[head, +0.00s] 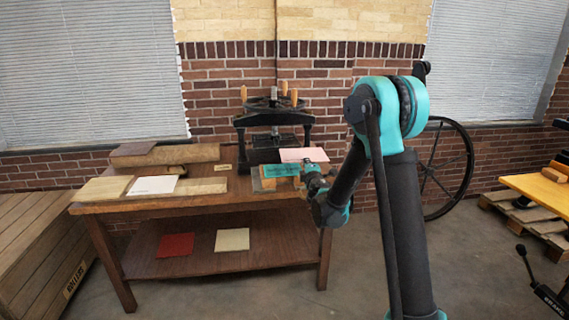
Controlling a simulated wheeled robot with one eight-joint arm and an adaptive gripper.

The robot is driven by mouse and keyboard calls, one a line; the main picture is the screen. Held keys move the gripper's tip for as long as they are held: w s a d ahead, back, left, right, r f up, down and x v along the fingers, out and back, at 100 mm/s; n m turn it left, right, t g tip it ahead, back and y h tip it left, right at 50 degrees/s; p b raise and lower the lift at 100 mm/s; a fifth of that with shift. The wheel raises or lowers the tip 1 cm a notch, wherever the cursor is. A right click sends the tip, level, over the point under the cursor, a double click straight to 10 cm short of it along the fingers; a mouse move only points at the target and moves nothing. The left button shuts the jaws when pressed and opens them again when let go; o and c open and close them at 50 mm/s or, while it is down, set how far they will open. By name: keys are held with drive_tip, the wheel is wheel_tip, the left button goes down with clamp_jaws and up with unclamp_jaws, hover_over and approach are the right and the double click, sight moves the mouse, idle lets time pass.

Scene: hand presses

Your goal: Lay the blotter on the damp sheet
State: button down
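A white sheet (153,185) lies flat on a pale wooden board at the left of the table; it looks like the damp sheet, though dampness cannot be seen. A pale pink sheet (303,155), perhaps the blotter, shows at the right of the table, just behind my gripper. A red sheet (175,245) and a cream sheet (232,239) lie on the lower shelf. My gripper (266,179) is over the right part of the table, in front of the press. Its fingers are too small and unclear to show whether they are open or hold anything.
A black hand press (272,130) with wooden handles stands at the table's back right. Stacked boards (165,155) lie at the back left. The wooden table (215,207) has bare top along its front edge. A large spoked wheel (443,168) stands behind my arm.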

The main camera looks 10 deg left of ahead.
sight(286, 162)
drive_tip(key=shift+n+y, duration=0.4)
drive_tip(key=shift+y, duration=0.2)
drive_tip(key=a, duration=0.2)
drive_tip(key=s+a, duration=0.1)
drive_tip(key=a, duration=0.2)
drive_tip(key=s+a, duration=0.1)
drive_tip(key=a, duration=0.2)
drive_tip(key=shift+a+r, duration=0.1)
drive_tip(key=shift+r, duration=0.2)
wheel_tip(286, 162, down, 7)
drive_tip(key=shift+r, duration=0.2)
drive_tip(key=shift+f, duration=0.15)
idle(1.1)
drive_tip(key=c, duration=1.6)
unclamp_jaws()
drive_tip(key=shift+c, duration=0.2)
drive_tip(key=shift+o, duration=0.3)
drive_tip(key=shift+o, duration=0.7)
